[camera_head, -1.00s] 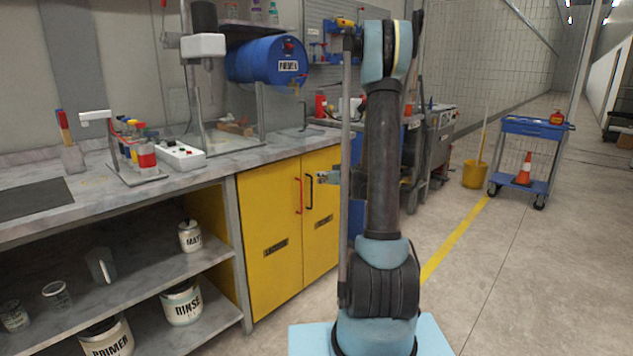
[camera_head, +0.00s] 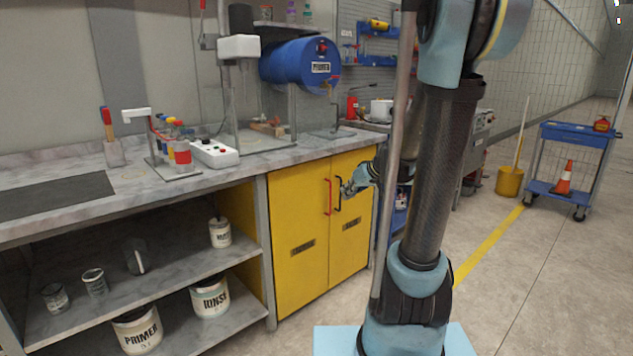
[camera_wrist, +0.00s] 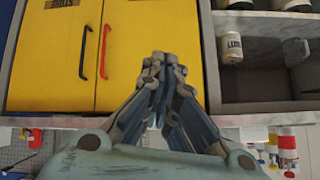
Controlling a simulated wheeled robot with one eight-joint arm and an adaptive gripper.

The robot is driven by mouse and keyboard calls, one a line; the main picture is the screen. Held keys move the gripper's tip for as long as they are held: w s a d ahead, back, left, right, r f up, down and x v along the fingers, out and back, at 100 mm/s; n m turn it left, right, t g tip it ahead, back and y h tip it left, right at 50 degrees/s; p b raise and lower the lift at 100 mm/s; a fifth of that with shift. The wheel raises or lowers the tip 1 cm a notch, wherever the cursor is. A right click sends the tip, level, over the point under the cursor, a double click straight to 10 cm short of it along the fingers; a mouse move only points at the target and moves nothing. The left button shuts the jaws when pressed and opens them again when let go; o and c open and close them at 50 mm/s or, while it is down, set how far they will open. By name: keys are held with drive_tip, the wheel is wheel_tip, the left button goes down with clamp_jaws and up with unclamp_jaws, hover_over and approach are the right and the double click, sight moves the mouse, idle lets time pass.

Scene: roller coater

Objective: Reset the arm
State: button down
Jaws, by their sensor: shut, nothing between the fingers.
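My gripper (camera_head: 347,190) shows in the head view beside my arm, in front of the yellow cabinet (camera_head: 290,242). In the wrist view my gripper (camera_wrist: 165,62) has its fingertips together, with nothing between them. The cabinet's two yellow doors (camera_wrist: 130,40) are closed in that view. The black handle (camera_head: 338,193) and the red handle (camera_head: 327,197) are near my gripper in the head view. In the wrist view the fingertips are apart from both handles, to their right. My arm hides part of the area right of the cabinet.
A workbench (camera_head: 95,212) runs along the left, with paint cups, a white power box (camera_head: 215,153) and a drill stand on it. Open shelves below hold several cans. A blue cart (camera_head: 575,190) with an orange cone and a yellow bucket (camera_head: 510,182) stand at right. Floor there is clear.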

drive_tip(key=s+d+f+m+g+h, duration=0.1)
drive_tip(key=s+d+f+h, duration=0.1)
drive_tip(key=s, duration=0.7)
drive_tip(key=s+d+f+m+g+h, duration=0.2)
drive_tip(key=s+d, duration=0.1)
drive_tip(key=s, duration=0.7)
drive_tip(key=s+d+f+m+g+h, duration=0.1)
drive_tip(key=s+d+f+m+h, duration=0.1)
drive_tip(key=s, duration=0.8)
drive_tip(key=shift+s+d+f+g, duration=0.25)
drive_tip(key=shift+d+f+g, duration=0.15)
drive_tip(key=shift+f, duration=0.15)
